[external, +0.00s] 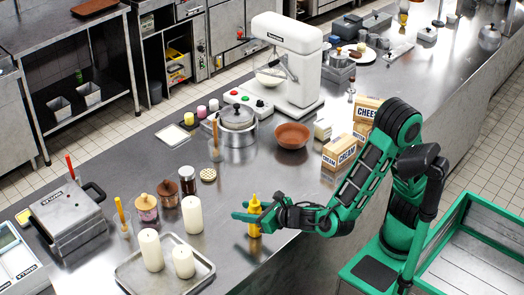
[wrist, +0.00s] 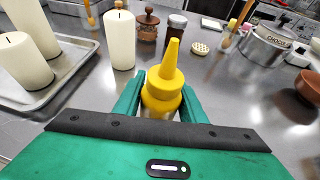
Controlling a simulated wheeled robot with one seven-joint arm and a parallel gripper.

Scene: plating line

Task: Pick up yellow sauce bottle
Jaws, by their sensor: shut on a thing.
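The yellow sauce bottle (external: 254,214) stands upright near the front edge of the steel counter in the external view. My green gripper (external: 250,213) reaches it from the right with its fingers around it. In the wrist view the bottle's pointed yellow cap (wrist: 165,85) rises between the two green fingers of my gripper (wrist: 160,103), which are shut on it. The lower part of the bottle is hidden behind the gripper body. I cannot tell whether its base touches the counter.
White candles (external: 191,214) and a metal tray (external: 207,274) stand left of the bottle. A brown bowl (external: 292,136), a lidded pot (external: 238,124), cream carton (external: 338,153) and white mixer (external: 288,60) stand farther back. Bare counter (external: 235,185) lies behind the bottle.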

